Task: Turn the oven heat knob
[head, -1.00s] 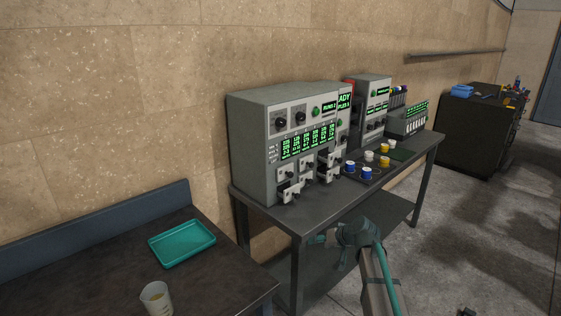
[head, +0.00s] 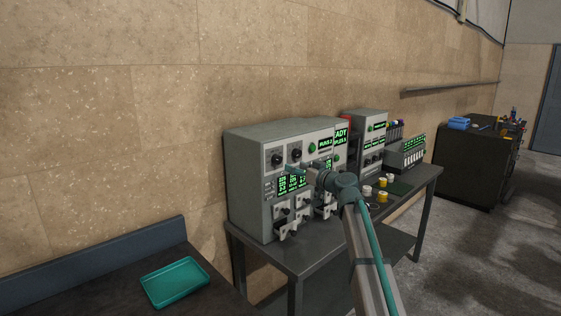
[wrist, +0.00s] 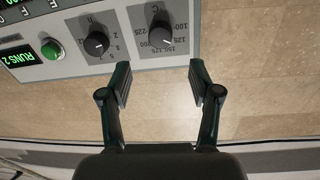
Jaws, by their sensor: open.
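The oven (head: 240,180) is a grey box on the bench with two dark knobs on its upper front. The heat knob (wrist: 160,36), on a dial marked C with numbers from 100 to 225, shows at the top of the wrist view. In the head view it is the left knob (head: 277,159). My gripper (wrist: 160,78) is open and empty, and the heat knob lies beyond the gap between its fingers, not between the pads. In the head view my gripper (head: 296,171) is in front of the oven panel, just below the knobs.
A second knob (wrist: 97,43), marked h, sits beside the heat knob, with a green button (wrist: 52,49) farther left. Several latched drawers (head: 283,213) are low on the oven front. A teal tray (head: 175,281) lies on the left table.

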